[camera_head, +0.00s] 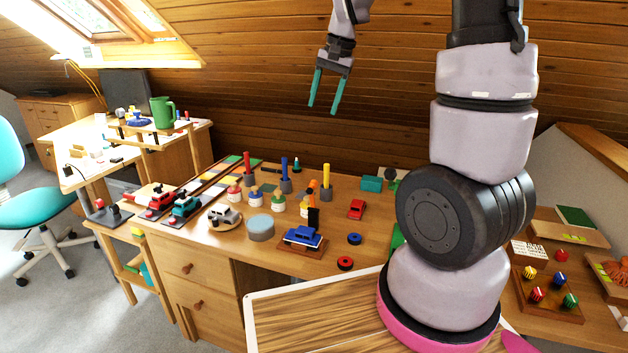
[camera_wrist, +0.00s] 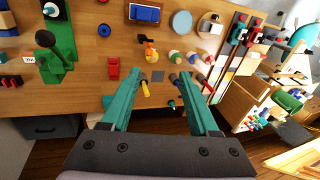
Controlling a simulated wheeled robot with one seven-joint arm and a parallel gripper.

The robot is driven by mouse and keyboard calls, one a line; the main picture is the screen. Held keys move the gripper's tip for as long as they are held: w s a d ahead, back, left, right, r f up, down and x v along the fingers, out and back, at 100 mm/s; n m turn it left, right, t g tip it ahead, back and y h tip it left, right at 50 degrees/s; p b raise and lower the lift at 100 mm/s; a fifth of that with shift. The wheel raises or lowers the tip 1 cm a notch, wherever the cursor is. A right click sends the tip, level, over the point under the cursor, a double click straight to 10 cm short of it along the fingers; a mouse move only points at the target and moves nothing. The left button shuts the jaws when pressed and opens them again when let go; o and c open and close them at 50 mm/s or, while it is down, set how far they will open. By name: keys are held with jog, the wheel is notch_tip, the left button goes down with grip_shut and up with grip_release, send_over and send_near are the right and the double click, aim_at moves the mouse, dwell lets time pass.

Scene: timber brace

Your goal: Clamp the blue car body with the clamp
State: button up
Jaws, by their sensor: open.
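The blue car body (camera_head: 303,237) lies on a small brown wooden board (camera_head: 288,250) near the front of the desk. It shows at the top of the wrist view (camera_wrist: 145,14). A black and orange upright piece, seemingly the clamp (camera_head: 313,216), stands just behind the car; its orange part shows below the blue body in the wrist view (camera_wrist: 151,52). Whether it touches the car I cannot tell. My gripper (camera_head: 324,107) is open and empty, high above the back of the desk, well apart from both. Its teal fingers (camera_wrist: 164,77) point down at the desk.
Colored pegs in holders (camera_head: 285,175) and several small pots (camera_head: 278,203) stand behind and left of the car. A grey-blue round block (camera_head: 260,227) is left of it.

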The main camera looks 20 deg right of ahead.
aim_at(314, 180)
jog(key=w+f+g, duration=0.1)
jog(key=w+f, duration=0.2)
jog(key=f, duration=0.6)
jog(key=w+f+h, duration=0.1)
jog(key=w+f, duration=0.2)
jog(key=f, duration=0.6)
jog(key=w+f+g+h, duration=0.1)
jog(key=w+f, duration=0.2)
jog(key=f, duration=0.5)
jog(key=shift+w+f+m+g, duration=0.15)
jog(key=shift+f+m+g, duration=0.15)
jog(key=shift+f+m, duration=0.1)
grip_shut()
